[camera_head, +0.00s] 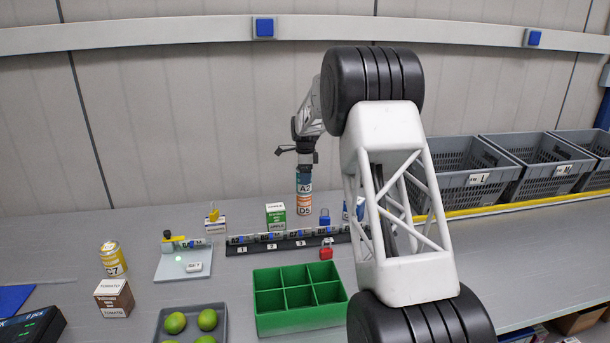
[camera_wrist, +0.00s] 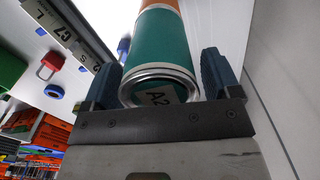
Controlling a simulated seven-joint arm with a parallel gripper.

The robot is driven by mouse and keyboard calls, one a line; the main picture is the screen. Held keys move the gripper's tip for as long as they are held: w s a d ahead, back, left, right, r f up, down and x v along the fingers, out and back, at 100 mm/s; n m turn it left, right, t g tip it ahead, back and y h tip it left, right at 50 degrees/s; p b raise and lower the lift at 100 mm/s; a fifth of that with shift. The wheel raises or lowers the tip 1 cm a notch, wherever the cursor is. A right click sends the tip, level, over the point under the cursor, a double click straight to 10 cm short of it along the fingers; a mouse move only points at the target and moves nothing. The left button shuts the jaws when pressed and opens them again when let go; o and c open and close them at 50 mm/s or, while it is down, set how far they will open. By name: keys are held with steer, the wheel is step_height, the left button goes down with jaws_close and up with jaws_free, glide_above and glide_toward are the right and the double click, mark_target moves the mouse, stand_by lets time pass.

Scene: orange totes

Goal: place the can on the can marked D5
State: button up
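The can marked A2 (camera_head: 304,183), with a teal body, stands upright on the orange can marked D5 (camera_head: 304,205), and the two look lined up. My gripper (camera_head: 306,166) is above the stack at the top of A2. In the wrist view the A2 can (camera_wrist: 163,50) lies between the two fingers of my gripper (camera_wrist: 162,65), with its A2 label on the near end. Narrow gaps show between the fingers and the can, so the gripper looks open around it. A bit of the orange D5 can (camera_wrist: 178,4) shows beyond A2.
A black labelled rail (camera_head: 285,243) with padlocks runs in front of the stack. A green-and-white box (camera_head: 276,215) stands to its left. A green divided tray (camera_head: 300,318), a yellow C7 can (camera_head: 112,260) and a tomato box (camera_head: 114,298) are nearer. Grey crates (camera_head: 470,180) stand right.

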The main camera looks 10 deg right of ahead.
steer(key=shift+o, duration=0.2)
steer(key=shift+r, duration=0.1)
step_height(320, 180, up, 12)
steer(key=shift+r, duration=0.1)
stand_by(0.7)
stand_by(0.7)
steer(key=s+r+n, duration=0.3)
steer(key=s, duration=0.9)
steer(key=s+a+r+n+t, duration=0.1)
steer(key=s+r+n, duration=0.3)
steer(key=s, duration=0.8)
steer(key=s+r+n, duration=0.3)
steer(key=s, duration=0.9)
steer(key=s+f+n, duration=0.3)
steer(key=s+f, duration=0.1)
steer(key=s, duration=0.8)
steer(key=s+f+n+t, duration=0.1)
steer(key=s+f+n, duration=0.2)
steer(key=s, duration=0.9)
steer(key=s+a+f+n, duration=0.1)
steer(key=s+f+n, duration=0.2)
steer(key=s, duration=0.9)
steer(key=shift+s+f+n+t, duration=0.2)
steer(key=shift+f+n+t, duration=0.1)
steer(key=shift+f, duration=0.65)
